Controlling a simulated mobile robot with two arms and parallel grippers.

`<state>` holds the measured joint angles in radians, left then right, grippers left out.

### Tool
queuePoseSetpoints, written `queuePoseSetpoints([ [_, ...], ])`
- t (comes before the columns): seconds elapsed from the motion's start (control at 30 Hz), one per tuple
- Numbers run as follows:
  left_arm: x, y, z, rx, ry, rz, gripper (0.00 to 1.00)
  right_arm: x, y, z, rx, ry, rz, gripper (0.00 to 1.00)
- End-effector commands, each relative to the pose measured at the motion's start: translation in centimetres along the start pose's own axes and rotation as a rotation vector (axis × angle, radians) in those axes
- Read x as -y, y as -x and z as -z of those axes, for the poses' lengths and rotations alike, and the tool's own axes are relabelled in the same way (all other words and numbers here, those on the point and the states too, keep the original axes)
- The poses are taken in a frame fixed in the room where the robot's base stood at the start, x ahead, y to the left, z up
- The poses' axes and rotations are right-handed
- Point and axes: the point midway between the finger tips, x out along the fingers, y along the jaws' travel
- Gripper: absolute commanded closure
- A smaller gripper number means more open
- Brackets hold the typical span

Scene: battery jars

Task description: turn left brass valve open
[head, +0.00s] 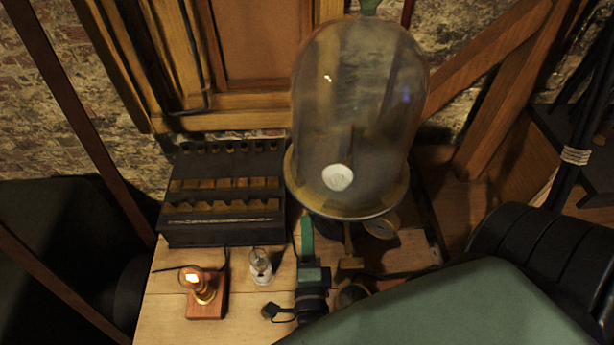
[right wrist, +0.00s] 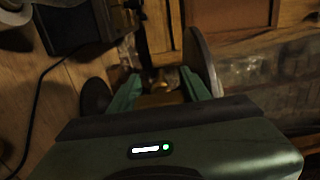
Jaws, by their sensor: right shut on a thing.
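A large glass bell jar (head: 355,110) stands on a round brass-coloured base (head: 296,185) above the table. Brass fittings (head: 349,264) show below its front edge; the valve's turned position is unclear. My right arm comes in from the lower right and covers part of this area. In the right wrist view, my right gripper (right wrist: 162,88) has its green fingers on either side of a small brass valve (right wrist: 160,86) and is shut on it. The grip's details are dim, and much of the valve is hidden. My left gripper does not show.
A dark rack (head: 225,238) with rows of slots stands at the table's back left. A lit bulb on a wooden base (head: 207,309) and a small glass jar (head: 261,266) stand in front. A round dial-like disc (head: 382,224) sits right of the fittings. Bare tabletop (head: 165,325) shows at left.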

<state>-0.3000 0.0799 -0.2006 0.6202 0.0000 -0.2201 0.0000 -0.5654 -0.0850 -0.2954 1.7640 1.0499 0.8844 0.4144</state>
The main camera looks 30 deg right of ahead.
Motion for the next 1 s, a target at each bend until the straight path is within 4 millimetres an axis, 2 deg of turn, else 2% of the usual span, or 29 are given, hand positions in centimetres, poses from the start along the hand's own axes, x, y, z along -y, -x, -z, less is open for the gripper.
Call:
queuePoseSetpoints([
  [0.23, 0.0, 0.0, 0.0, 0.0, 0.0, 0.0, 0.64, -0.2, 0.1, 0.0, 0.002, 0.005, -0.003, 0.93],
  [0.27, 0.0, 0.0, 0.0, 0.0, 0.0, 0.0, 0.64, -0.2, 0.1, 0.0, 0.002, 0.005, -0.003, 0.5],
  [0.33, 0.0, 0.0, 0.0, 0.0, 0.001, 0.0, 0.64, -0.2, 0.1, 0.0, 0.002, 0.005, -0.003, 0.31],
  [0.7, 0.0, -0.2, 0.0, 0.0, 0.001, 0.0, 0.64, -0.2, 0.4, 0.0, 0.001, 0.003, -0.002, 0.31],
  [0.77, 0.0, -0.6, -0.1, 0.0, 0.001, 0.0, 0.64, -0.3, 1.0, 0.0, 0.002, 0.003, -0.002, 0.31],
  [1.0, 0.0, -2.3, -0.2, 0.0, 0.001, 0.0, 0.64, -0.5, 5.1, 0.0, 0.002, 0.003, -0.005, 0.31],
])
